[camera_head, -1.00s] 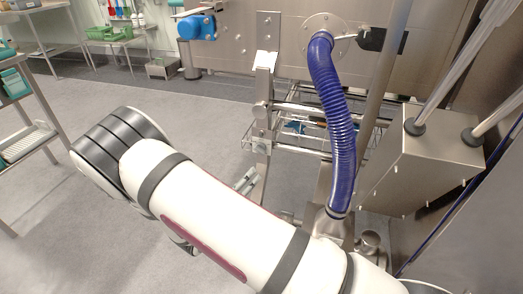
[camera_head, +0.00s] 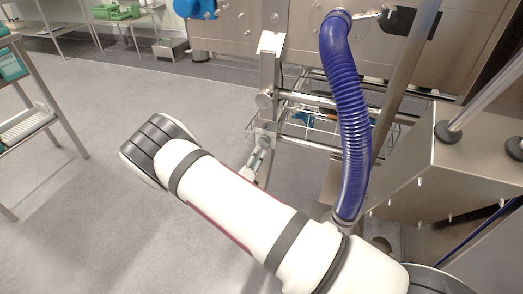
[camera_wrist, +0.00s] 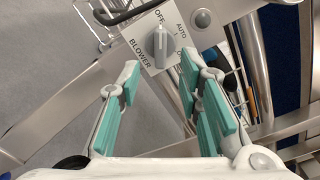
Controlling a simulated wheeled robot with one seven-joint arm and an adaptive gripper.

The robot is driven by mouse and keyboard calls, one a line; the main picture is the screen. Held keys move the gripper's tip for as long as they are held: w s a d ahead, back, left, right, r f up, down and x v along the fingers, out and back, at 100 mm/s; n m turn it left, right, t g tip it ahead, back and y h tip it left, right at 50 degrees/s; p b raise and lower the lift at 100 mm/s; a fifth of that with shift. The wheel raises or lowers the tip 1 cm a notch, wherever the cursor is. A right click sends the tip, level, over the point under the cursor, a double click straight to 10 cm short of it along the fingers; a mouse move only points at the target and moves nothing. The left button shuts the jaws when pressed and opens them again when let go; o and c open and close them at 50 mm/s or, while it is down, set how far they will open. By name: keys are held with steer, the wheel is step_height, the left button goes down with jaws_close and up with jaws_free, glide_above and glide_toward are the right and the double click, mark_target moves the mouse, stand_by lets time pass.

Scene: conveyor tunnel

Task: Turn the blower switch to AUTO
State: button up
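In the wrist view, the blower switch is a grey knob (camera_wrist: 160,45) on a light square plate (camera_wrist: 138,42) marked BLOWER, OFF and AUTO, with a third label partly hidden. The knob's narrow end points up toward OFF; AUTO is to the right of OFF. My gripper (camera_wrist: 160,64) is open, its teal-padded fingers on either side below the knob. No finger visibly touches the knob, and nothing is between the fingers. In the head view, my white arm covers part of the scene, and I cannot clearly make out the knob there.
A blue ribbed hose (camera_head: 350,110) hangs near my arm. A steel box (camera_head: 440,170) stands at right, and a wire basket (camera_head: 300,128) lies behind the post (camera_head: 269,75). A shelf rack (camera_head: 30,118) is at left. The grey floor between is clear.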

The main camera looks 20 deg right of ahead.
mark_target(263, 146)
steer(key=shift+b+x, duration=0.6)
steer(key=shift+x, duration=2.1)
steer(key=shift+c, duration=0.6)
jaws_close()
